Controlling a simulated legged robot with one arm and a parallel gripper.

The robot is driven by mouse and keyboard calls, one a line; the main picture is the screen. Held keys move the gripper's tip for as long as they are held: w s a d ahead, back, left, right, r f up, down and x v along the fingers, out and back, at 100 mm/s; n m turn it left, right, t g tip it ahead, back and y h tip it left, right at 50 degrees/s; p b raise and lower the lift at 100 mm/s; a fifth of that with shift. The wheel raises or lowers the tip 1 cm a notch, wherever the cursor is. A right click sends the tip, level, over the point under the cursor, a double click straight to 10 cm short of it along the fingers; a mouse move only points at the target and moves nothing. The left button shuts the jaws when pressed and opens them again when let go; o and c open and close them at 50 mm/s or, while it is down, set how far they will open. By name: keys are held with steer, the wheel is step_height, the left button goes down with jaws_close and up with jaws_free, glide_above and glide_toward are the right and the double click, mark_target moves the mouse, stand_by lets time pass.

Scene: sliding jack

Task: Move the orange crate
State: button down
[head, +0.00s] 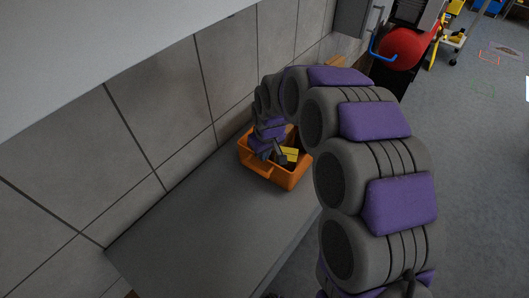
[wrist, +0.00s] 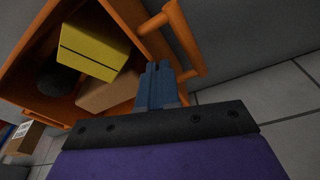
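The orange crate (head: 290,181) sits upright on a grey ledge (head: 215,215) beside the tiled wall. In the wrist view, the crate (wrist: 25,75) fills the upper left, and its orange bar handle (wrist: 188,40) juts out to the right. A yellow box (wrist: 92,50), a brown box (wrist: 108,92) and a dark round thing (wrist: 58,79) lie inside. My gripper (wrist: 159,66) is at the crate's rim beside the handle, its two blue-grey fingers close together, with nothing visible between them. In the head view my gripper (head: 276,152) is over the crate, partly hidden by my arm.
The tiled wall (head: 165,100) runs close along the ledge's left side. The ledge is bare in front of the crate. Beyond it stand a red rounded object (head: 404,48) and a yellow cart (head: 452,38). The grey floor (head: 475,170) at the right is open.

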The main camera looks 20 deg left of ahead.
steer(key=shift+s+d+f, duration=0.35)
steer(key=shift+s+d, duration=0.4)
steer(key=shift+d, duration=0.05)
steer(key=shift+s+d+f, duration=0.35)
steer(key=shift+s+d, duration=0.4)
steer(key=shift+d, duration=0.05)
steer(key=s+d+r+p, duration=0.2)
steer(key=s+d, duration=0.4)
steer(key=d, duration=0.3)
steer(key=shift+s+p, duration=0.3)
steer(key=shift+p, duration=0.5)
